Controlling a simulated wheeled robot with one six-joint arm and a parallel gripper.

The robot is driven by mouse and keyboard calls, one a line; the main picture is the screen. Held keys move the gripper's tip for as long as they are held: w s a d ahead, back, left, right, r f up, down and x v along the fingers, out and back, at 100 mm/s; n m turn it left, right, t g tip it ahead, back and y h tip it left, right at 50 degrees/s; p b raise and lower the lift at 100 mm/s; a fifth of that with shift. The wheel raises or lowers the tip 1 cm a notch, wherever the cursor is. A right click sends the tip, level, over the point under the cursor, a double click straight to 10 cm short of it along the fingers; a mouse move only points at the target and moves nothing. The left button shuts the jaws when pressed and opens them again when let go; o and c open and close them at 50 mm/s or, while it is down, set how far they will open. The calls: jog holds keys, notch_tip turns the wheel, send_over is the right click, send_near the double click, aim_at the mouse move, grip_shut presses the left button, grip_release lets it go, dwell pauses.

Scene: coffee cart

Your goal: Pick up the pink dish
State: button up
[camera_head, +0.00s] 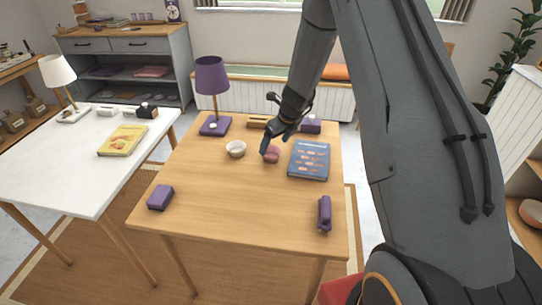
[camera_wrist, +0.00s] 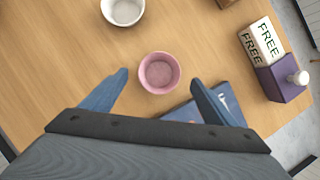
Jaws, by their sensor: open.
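The pink dish (camera_wrist: 160,73) is a small round bowl standing upright on the wooden table, empty as far as I can see. In the head view the pink dish (camera_head: 272,155) sits between a white bowl and a blue book, partly hidden by my gripper. My gripper (camera_head: 268,147) is above the table close to the dish. In the wrist view my gripper (camera_wrist: 158,82) is open, with its two blue-grey fingers apart and the dish showing between and just beyond their tips. Nothing is held.
On the wooden table (camera_head: 230,205), a white bowl (camera_head: 236,149) stands left of the dish and a blue book (camera_head: 309,161) lies right. A purple lamp (camera_head: 212,80) stands behind. Purple items (camera_head: 160,197) (camera_head: 324,214) lie near the front corners. The table's front middle is clear.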

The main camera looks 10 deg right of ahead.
aim_at(269, 156)
jog(key=shift+p+x, duration=0.5)
jog(key=shift+x, duration=1.6)
jog(key=shift+c, duration=0.4)
jog(key=c, duration=1.1)
